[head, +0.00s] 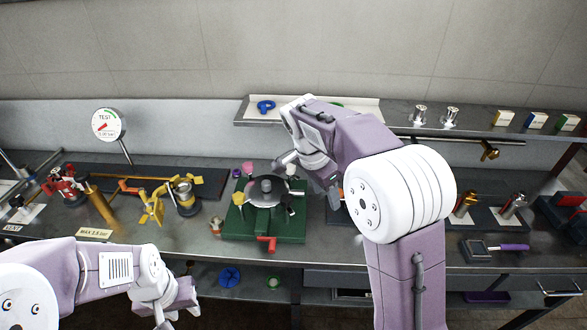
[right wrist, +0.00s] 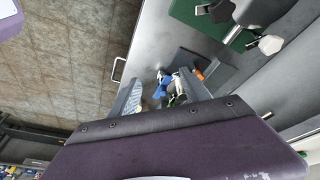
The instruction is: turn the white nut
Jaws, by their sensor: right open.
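The white nut (right wrist: 271,45) appears as a lobed white knob by a green plate (right wrist: 225,38) in the right wrist view. In the head view it seems to be the small white piece (head: 291,169) at the back right of the green fixture (head: 234,226). My right gripper (head: 310,177) is open, above the bench at the fixture's right side. In the wrist view the nut lies outside its fingers (right wrist: 160,93). My left gripper (head: 175,305) is low at the front left, its jaw state unclear.
The fixture carries a dark disc (head: 268,189), a red handle (head: 266,243) and pink and purple knobs. Blue, white and black items (right wrist: 165,87) show beyond the right fingers. A shelf (head: 390,115) runs behind. Brass valves (head: 184,193) and a gauge (head: 109,124) stand left.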

